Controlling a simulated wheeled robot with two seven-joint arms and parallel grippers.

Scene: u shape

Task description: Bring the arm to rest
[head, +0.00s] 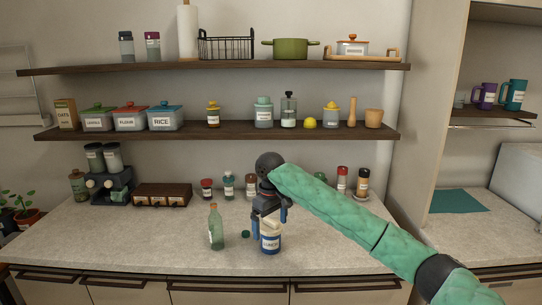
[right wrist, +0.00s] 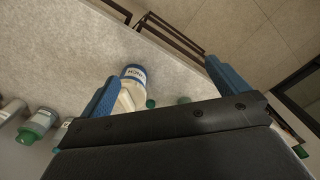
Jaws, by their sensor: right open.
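My right gripper (head: 269,228) is open over the worktop, its blue fingers pointing down around the upper part of a white bottle with a blue label (head: 270,242). In the right wrist view the open fingers (right wrist: 161,70) stand well apart, and the bottle (right wrist: 133,76) shows nearer the left finger. The bottle stands upright on the counter; I cannot tell whether a finger touches it. My right arm reaches in from the lower right. My left gripper is not in view.
A green glass bottle (head: 216,228) stands left of the gripper, with a small green cap (head: 245,234) between. Several spice jars (head: 229,184) line the wall behind. A laden lower shelf (head: 230,131) hangs above. The counter's front left (head: 120,240) is clear.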

